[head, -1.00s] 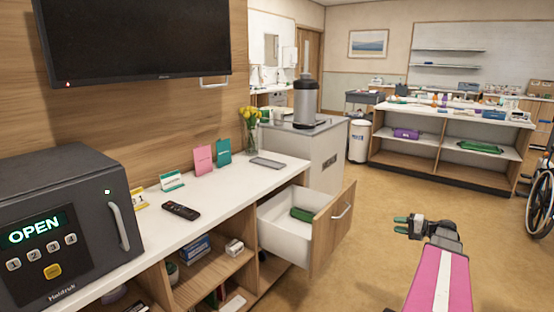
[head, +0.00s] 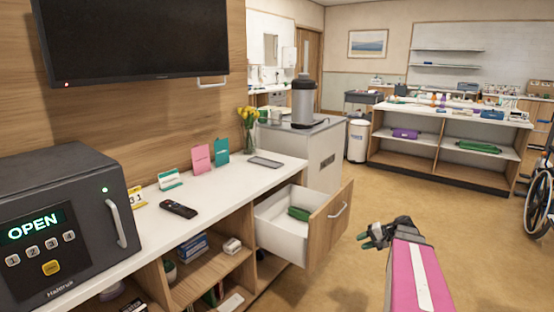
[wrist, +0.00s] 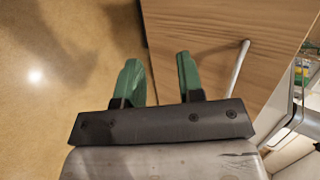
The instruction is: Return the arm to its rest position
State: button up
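My gripper (head: 366,238) is at the right of the head view, on my pink arm, over open floor to the right of the open drawer. In the wrist view my gripper (wrist: 157,78) shows two green fingers, apart, with nothing between them. The wooden drawer front (wrist: 205,40) and its pale handle lie beyond the fingers there. In the head view the drawer (head: 330,227) is pulled out of the counter unit, and a green item (head: 299,213) lies inside it. My gripper looks apart from the drawer.
A white counter (head: 228,186) carries a remote (head: 178,209), cards, a flower vase (head: 248,138) and a grey safe (head: 60,225) whose display reads OPEN. A wheelchair (head: 541,200) stands at far right. The floor between drawer and shelf unit is clear.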

jog(key=s+a+f+n+g+h, duration=0.2)
jog(key=s+a+h, duration=0.3)
jog(key=a, duration=0.3)
jog(key=s+a+f+n+g+h, duration=0.1)
jog(key=s+a+f+n+h, duration=0.1)
jog(key=s+a, duration=0.5)
jog(key=a+n+h, duration=0.1)
jog(key=h, duration=0.1)
jog(key=shift+a+f+g+h, duration=0.25)
jog(key=shift+a+g+h, duration=0.1)
jog(key=shift+g+h, duration=0.05)
